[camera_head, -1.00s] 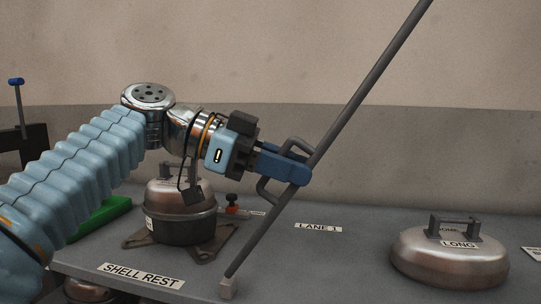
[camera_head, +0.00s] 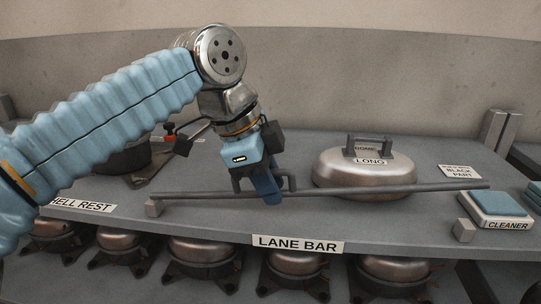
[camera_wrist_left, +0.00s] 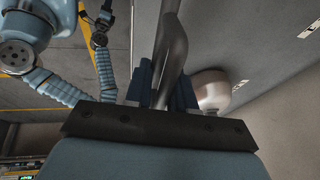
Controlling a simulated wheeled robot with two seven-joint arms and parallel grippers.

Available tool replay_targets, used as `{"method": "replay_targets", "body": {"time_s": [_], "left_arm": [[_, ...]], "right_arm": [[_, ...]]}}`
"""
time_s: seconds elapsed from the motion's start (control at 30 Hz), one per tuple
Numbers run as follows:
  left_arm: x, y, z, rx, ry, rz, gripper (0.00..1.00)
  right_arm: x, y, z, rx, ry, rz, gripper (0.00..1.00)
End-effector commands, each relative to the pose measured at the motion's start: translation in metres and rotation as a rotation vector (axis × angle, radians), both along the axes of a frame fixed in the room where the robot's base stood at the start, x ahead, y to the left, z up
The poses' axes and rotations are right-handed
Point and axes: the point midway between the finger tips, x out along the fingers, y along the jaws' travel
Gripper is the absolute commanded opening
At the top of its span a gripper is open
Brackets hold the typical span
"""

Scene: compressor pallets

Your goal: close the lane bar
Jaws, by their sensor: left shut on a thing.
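The lane bar (camera_head: 390,189) is a long grey rod running across the front of the table, close to level. Its left end meets a small block (camera_head: 154,208). Its free right end is in the air, a little above a second small block (camera_head: 464,231). In the left wrist view the bar (camera_wrist_left: 172,45) runs up from between the fingers (camera_wrist_left: 165,88). My right arm shows at the left of that view, with its small dark gripper (camera_wrist_left: 102,20) too unclear to read.
A shell marked LONG (camera_head: 362,175) stands just behind the bar. A dark compressor (camera_head: 125,158) is behind my left arm. A blue-topped cleaner pad (camera_head: 498,208) lies at the right. Several compressors (camera_head: 203,252) sit on the shelf below the LANE BAR label (camera_head: 298,244).

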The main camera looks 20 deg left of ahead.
Motion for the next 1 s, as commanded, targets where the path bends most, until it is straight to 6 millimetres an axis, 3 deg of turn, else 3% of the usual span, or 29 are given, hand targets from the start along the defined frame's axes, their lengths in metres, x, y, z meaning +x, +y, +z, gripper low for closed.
{"method": "replay_targets", "body": {"time_s": [0.3,0.83,0.87,0.93,1.0], "left_arm": [[0.002,0.006,-0.025,0.111,0.019,0.006,0.0],[0.002,0.008,-0.03,0.132,0.025,0.007,0.0],[0.002,0.008,-0.03,0.132,0.025,0.007,0.29],[0.002,0.008,-0.03,0.132,0.026,0.007,0.38],[0.002,0.007,-0.03,0.132,0.027,0.005,0.38]], "right_arm": [[0.0,0.0,-0.001,0.0,0.0,0.0,0.43],[0.0,0.0,-0.001,0.0,0.0,0.0,0.43],[0.0,0.0,-0.001,0.0,0.0,0.0,0.43],[0.0,0.0,-0.001,0.0,0.0,0.0,0.43],[0.0,0.0,-0.001,0.0,0.0,0.0,0.43]]}}
